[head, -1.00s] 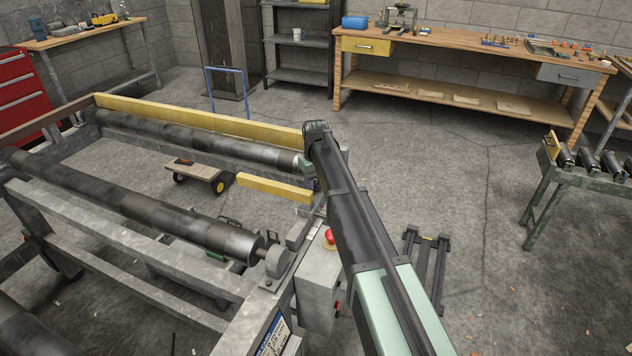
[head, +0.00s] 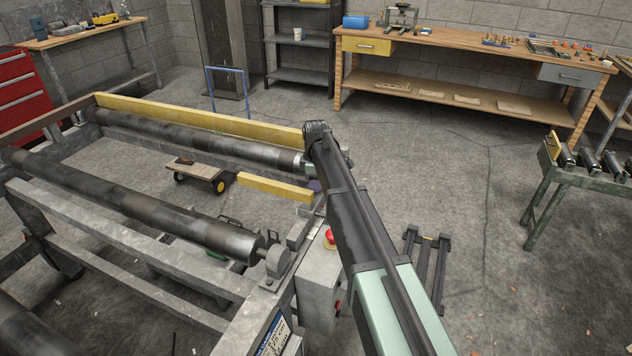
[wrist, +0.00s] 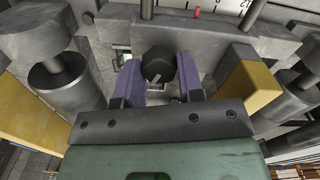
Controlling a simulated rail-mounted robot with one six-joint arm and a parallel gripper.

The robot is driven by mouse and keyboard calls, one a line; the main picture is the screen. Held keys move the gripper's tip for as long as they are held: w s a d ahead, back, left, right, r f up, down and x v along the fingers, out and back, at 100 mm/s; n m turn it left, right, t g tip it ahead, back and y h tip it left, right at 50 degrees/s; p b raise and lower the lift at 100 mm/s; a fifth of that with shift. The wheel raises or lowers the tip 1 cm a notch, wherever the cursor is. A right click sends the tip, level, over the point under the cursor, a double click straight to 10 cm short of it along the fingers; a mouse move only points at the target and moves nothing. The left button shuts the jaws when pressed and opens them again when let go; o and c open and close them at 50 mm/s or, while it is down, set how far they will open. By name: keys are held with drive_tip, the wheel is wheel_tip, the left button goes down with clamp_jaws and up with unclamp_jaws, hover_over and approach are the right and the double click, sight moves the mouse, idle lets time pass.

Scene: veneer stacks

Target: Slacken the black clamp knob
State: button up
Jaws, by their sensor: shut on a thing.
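The black clamp knob (wrist: 160,66) is in the upper middle of the wrist view, with a pale line on its face. It sits in front of a grey metal machine block. My gripper (wrist: 159,75) has its two purple fingers on either side of the knob and is shut on it. In the head view my own arm hides the knob and most of the gripper.
In the wrist view, yellow bars (wrist: 250,86) and grey cylinders (wrist: 58,78) flank the gripper closely. A ruled scale runs above. In the head view, a roller frame (head: 200,302) lies left, with a red button (head: 330,237) beside my arm.

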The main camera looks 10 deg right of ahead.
drive_tip(key=shift+n, duration=2.3)
drive_tip(key=shift+s, duration=0.1)
drive_tip(key=o, duration=0.9)
wheel_tip(320, 180, up, 11)
drive_tip(key=p, duration=1)
drive_tip(key=shift+f+p, duration=0.1)
drive_tip(key=shift+p, duration=0.3)
